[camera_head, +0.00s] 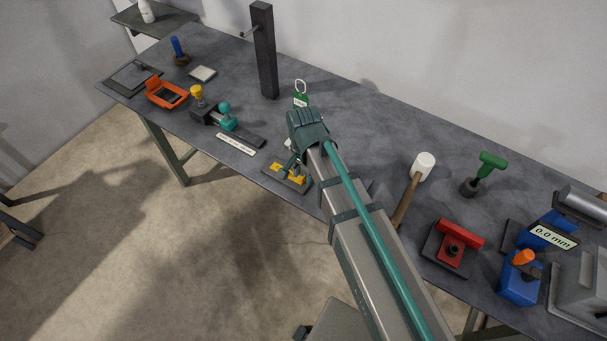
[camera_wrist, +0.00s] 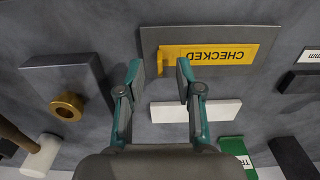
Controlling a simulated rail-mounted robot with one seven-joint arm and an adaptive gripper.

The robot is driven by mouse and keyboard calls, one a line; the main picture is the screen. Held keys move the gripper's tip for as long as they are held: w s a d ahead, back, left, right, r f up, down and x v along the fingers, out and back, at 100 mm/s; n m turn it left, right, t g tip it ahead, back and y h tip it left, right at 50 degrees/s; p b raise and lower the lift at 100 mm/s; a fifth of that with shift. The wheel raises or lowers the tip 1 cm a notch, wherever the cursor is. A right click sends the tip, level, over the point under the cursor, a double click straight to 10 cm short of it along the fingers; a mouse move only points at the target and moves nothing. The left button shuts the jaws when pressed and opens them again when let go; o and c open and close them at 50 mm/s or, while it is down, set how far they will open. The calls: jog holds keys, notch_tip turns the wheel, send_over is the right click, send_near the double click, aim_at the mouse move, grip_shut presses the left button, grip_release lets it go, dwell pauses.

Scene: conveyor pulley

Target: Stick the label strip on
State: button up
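The yellow label strip (camera_wrist: 222,54), marked CHECKED, lies on a dark flat plate (camera_wrist: 151,38) at the top of the wrist view, its lettering upside down. Its left end is a raised-looking yellow tab. My gripper (camera_wrist: 160,72) is open, with its fingertips apart near this tab. In the head view, the yellow strip (camera_head: 298,180) shows in parts near the table's front edge, partly covered by my gripper (camera_head: 292,162).
A white block (camera_wrist: 195,111) lies beside the plate. A grey block with a brass ring (camera_wrist: 67,106) and a mallet (camera_wrist: 42,155) are to the left. A green tag (camera_wrist: 233,146) lies at lower right. A dark post (camera_head: 264,55) stands at the back of the table.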

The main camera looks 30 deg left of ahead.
notch_tip(320, 180, up, 11)
jog(key=shift+f, duration=0.15)
dwell(0.5)
notch_tip(320, 180, down, 12)
jog(key=shift+f, duration=0.1)
jog(key=shift+r, duration=0.2)
dwell(0.5)
jog(key=shift+r, duration=0.15)
